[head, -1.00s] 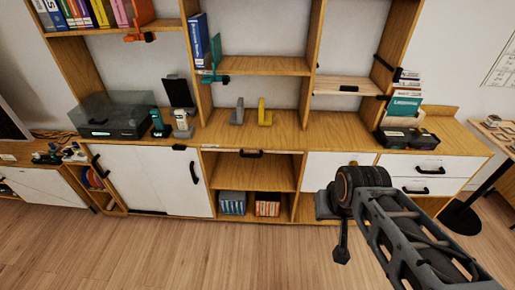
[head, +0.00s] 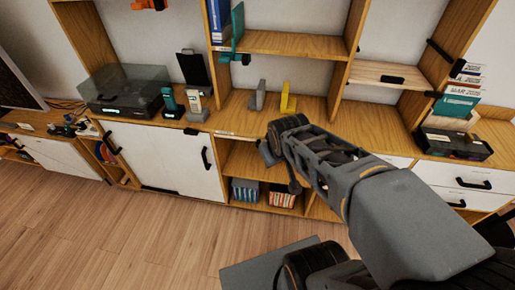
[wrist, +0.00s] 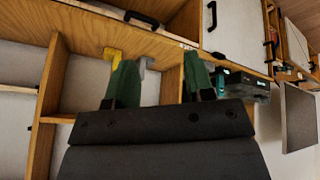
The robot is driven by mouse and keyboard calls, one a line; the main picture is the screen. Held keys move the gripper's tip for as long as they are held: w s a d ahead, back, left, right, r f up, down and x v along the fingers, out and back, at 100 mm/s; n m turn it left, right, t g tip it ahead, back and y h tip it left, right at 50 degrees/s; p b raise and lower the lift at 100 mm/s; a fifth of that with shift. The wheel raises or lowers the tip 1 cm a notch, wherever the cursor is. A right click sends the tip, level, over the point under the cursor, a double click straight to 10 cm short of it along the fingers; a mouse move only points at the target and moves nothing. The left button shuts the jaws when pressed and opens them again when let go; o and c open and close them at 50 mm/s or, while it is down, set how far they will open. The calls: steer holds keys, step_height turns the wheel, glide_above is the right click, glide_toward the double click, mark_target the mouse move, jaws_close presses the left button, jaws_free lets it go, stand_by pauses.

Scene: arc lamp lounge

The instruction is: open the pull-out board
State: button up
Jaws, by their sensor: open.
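The pull-out board is the wooden front under the middle of the countertop; its black bar handle (wrist: 143,19) shows near the top of the tilted, roughly upside-down wrist view. The front looks flush with the cabinet. In the head view my arm hides this handle. My gripper (head: 264,152) is in front of the middle bay, near the countertop edge. In the wrist view its two green fingers (wrist: 159,82) are spread apart with nothing between them. The handle shows beyond the fingers, apart from them.
Yellow (head: 288,97) and grey (head: 258,95) bookends stand on the countertop (head: 230,112) above. A white door with a vertical handle (head: 206,158) is on the left. Floor (head: 120,230) is clear at left.

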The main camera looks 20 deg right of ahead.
steer(key=w+d+f+n+t+b, duration=0.65)
steer(key=w+d+f+n, duration=0.35)
steer(key=w+f, duration=0.4)
steer(key=s+d+f+n+t+y+b, duration=0.25)
steer(key=f+n+t+y+b, duration=0.4)
steer(key=f+n, duration=0.6)
steer(key=shift+m, duration=0.75)
steer(key=x, duration=0.4)
steer(key=f+x, duration=0.1)
steer(key=x, duration=0.8)
steer(key=shift+w+d+f, duration=0.1)
steer(key=shift+w+d, duration=0.05)
steer(key=shift+w, duration=0.4)
jaws_close()
